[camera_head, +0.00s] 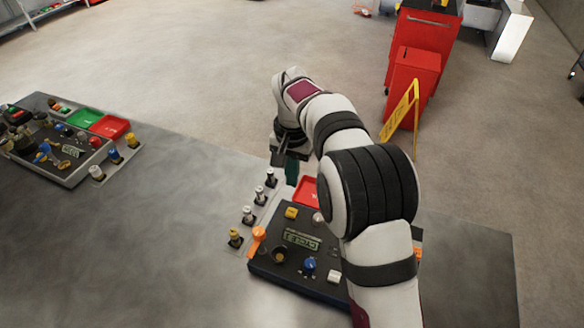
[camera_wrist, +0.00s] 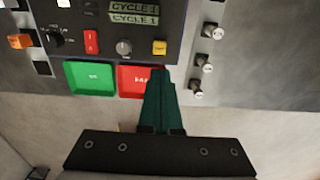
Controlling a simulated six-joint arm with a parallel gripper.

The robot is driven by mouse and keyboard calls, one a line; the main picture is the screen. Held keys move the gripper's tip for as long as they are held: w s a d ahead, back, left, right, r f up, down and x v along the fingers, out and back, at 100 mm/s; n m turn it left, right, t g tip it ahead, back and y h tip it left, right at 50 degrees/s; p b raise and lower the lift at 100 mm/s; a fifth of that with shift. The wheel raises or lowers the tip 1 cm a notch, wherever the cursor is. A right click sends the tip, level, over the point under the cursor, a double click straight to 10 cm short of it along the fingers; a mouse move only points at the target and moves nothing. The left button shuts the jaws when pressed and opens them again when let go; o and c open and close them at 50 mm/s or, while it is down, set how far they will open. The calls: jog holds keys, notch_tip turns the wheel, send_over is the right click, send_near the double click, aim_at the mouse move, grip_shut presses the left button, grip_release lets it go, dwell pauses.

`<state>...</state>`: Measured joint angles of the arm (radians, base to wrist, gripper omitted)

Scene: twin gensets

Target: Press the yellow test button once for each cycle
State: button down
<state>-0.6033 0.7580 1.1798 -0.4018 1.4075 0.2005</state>
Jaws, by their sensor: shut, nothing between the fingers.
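The yellow test button (camera_head: 291,212) sits on the dark near control panel (camera_head: 262,270), close to its far left corner. In the wrist view the yellow button (camera_wrist: 160,47) lies just beyond my fingertips, right of a grey knob (camera_wrist: 124,47). My gripper (camera_head: 291,178) has teal fingers shut together with nothing between them. In the wrist view my gripper (camera_wrist: 160,76) points at the panel's edge and overlaps the right side of a red tray (camera_wrist: 132,81). The fingertips appear apart from the button. The display (camera_wrist: 134,13) shows two lines that seem to read CYCLE 1.
A green tray (camera_wrist: 90,78) lies beside the red one. Several small posts (camera_head: 248,215) stand left of the panel, near an orange lever (camera_head: 258,236). A second panel (camera_head: 62,165) is at the far left. The grey tabletop (camera_head: 170,230) between them is clear. My arm hides the panel's right part.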

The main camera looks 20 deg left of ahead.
aim_at(287, 214)
notch_tip(287, 214, up, 3)
jog(key=shift+f, duration=0.15)
dwell(2.4)
jog(key=f+n+t+h, duration=0.1)
jog(key=n+t, duration=0.1)
jog(key=n, duration=0.5)
jog(key=s+f+n+t+h, duration=0.1)
jog(key=n+t, duration=0.2)
jog(key=n, duration=0.4)
jog(key=n+t+h, duration=0.2)
jog(key=n+t, duration=0.1)
jog(key=n, duration=0.5)
jog(key=shift+s+a+f, duration=0.25)
jog(key=shift+a+f, duration=0.1)
jog(key=shift+f, duration=0.05)
jog(key=shift+f, duration=4.4)
